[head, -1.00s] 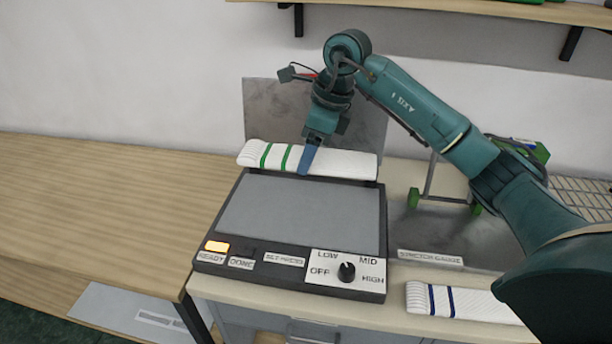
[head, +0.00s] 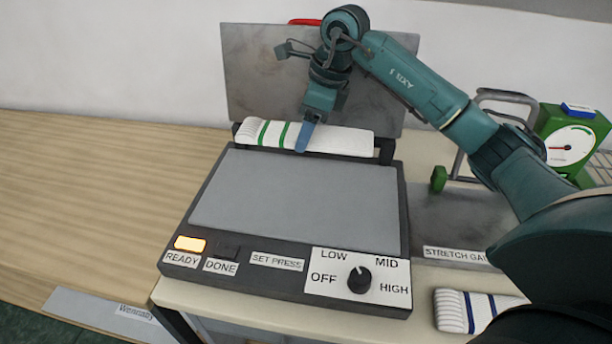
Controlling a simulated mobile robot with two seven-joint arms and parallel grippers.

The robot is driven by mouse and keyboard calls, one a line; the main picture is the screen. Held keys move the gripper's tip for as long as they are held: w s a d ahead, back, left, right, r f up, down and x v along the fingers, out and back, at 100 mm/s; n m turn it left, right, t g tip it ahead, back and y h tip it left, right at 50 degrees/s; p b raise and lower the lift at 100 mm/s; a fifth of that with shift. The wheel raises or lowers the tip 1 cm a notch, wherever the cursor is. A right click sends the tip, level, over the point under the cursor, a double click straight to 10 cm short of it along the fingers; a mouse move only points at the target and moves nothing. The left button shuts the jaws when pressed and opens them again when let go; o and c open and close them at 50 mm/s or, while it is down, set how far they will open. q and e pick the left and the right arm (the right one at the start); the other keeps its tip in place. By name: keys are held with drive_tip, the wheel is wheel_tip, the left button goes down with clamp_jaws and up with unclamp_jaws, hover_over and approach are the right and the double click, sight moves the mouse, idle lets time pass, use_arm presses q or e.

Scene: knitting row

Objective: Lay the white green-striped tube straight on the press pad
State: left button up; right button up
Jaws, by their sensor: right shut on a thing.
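The white green-striped tube (head: 343,141) lies crosswise at the back edge of the press, its green stripes towards the left end. My right gripper (head: 304,138) is shut on it near the stripes, reaching down from above and behind. The grey press pad (head: 297,200) is bare and flat, just in front of the tube. I cannot tell whether the tube touches the press. The left gripper is not in view.
The press front carries a lit READY lamp (head: 190,243), a DONE lamp and a dial (head: 359,280). A metal plate (head: 260,70) stands behind. A green stretch gauge (head: 570,140) and a blue-striped tube (head: 455,312) are at right. The wooden table (head: 90,200) at left is clear.

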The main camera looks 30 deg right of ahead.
sight(320, 133)
wheel_tip(320, 133, down, 9)
drive_tip(key=shift+r+p, duration=0.1)
drive_tip(key=shift+p, duration=0.25)
drive_tip(key=o, duration=0.9)
drive_tip(key=shift+o, duration=0.2)
drive_tip(key=shift+r, duration=0.2)
drive_tip(key=v, duration=1.1)
drive_tip(key=shift+s+d+r, duration=0.1)
drive_tip(key=shift+d+r, duration=0.05)
drive_tip(key=shift+r, duration=0.15)
